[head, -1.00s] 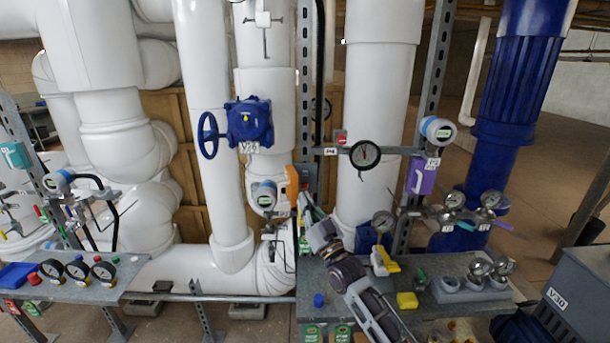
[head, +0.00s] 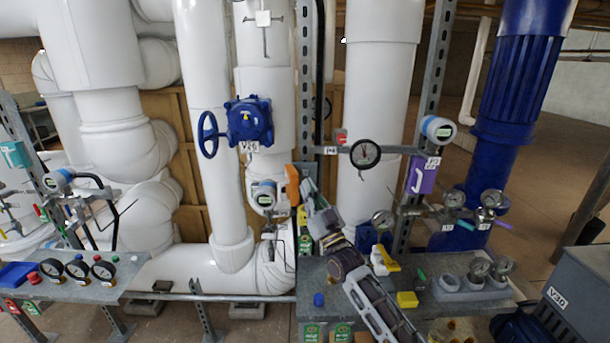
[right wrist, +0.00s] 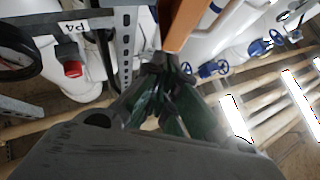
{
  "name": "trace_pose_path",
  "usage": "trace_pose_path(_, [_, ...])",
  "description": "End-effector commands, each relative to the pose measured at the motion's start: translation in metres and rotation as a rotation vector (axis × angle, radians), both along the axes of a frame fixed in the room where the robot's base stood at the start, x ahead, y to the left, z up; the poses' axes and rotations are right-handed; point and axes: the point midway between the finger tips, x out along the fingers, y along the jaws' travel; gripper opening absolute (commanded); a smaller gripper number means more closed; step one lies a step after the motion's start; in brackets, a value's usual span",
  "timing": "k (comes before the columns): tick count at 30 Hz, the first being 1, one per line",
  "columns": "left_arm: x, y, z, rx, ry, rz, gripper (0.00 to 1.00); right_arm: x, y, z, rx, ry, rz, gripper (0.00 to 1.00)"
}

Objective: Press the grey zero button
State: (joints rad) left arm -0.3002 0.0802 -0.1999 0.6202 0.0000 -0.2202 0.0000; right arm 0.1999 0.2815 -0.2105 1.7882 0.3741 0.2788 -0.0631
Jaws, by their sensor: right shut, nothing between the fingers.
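My right gripper (head: 309,188) reaches up from the lower right in the head view. Its fingers are closed and empty, and they also show in the right wrist view (right wrist: 163,68). The tips are just right of an orange part (head: 292,185), which shows above the fingers in the right wrist view (right wrist: 184,22). I cannot make out a grey zero button in either view. Round-faced transmitters with displays stand at the centre (head: 264,194), at the upper right (head: 437,129) and at the left (head: 59,180); their small details are unclear. My left gripper is out of view.
A perforated steel post (head: 305,90) rises beside my right gripper. A blue valve (head: 247,124) is up left. The grey shelf (head: 385,290) below carries small parts. Thick white pipes stand behind.

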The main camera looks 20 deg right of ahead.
Motion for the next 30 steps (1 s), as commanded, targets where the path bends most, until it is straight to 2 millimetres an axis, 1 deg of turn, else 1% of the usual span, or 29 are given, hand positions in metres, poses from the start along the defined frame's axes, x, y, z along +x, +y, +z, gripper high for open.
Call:
trace_pose_path(24, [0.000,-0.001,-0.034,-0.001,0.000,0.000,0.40,0.062,-0.018,-0.002,-0.001,0.000,0.000,0.00])
trace_pose_path(30, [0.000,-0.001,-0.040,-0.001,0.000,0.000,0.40,0.073,-0.021,-0.002,-0.001,0.000,-0.001,0.00])
